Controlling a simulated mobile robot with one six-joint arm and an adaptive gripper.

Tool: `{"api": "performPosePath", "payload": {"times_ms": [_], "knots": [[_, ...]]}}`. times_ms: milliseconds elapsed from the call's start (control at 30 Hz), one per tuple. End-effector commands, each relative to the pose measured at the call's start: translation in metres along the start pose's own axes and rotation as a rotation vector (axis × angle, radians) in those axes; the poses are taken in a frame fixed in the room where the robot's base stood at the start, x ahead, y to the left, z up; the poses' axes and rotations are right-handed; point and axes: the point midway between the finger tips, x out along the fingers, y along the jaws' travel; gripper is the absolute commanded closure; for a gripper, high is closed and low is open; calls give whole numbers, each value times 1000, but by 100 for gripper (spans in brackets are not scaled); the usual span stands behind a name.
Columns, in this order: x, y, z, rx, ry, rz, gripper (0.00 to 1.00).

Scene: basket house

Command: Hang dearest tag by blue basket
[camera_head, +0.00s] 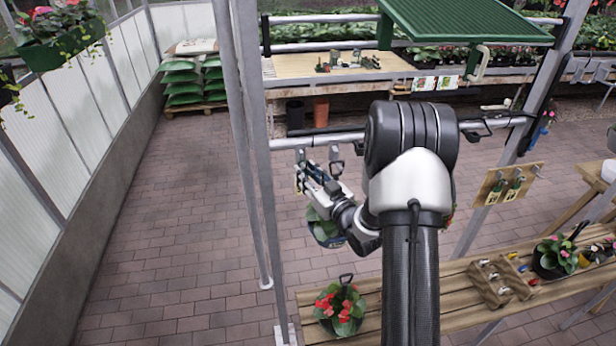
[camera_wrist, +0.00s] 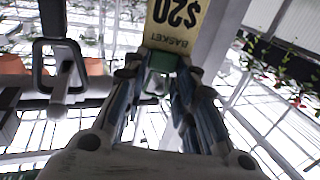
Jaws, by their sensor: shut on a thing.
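My gripper (camera_head: 304,174) is shut on a yellow tag, near the metal rail at the picture's centre left. In the wrist view the tag (camera_wrist: 178,22) reads "$20 BASKET" upside down, with a green part between my fingertips (camera_wrist: 160,80). The tag is held up close to a black-framed hook (camera_wrist: 62,72) at the left of that view. A plant in a blue basket (camera_head: 326,232) shows below my wrist, partly hidden by it. I cannot tell whether the tag touches a hook.
Metal hooks sit on the rail (camera_head: 345,137). A wooden board (camera_head: 513,184) with more tags hangs at the right. A red-flowered basket (camera_head: 340,308) stands on the slatted bench (camera_head: 465,300). A grey post (camera_head: 262,180) stands close left of my gripper. The left aisle floor is clear.

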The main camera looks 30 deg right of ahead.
Motion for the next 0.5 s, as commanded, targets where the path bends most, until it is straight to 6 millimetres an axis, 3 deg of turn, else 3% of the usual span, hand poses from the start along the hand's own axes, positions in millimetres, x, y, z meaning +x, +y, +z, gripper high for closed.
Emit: {"api": "performPosePath", "payload": {"times_ms": [500], "knots": [[6, 2, 0, -1, 1, 0, 88]]}}
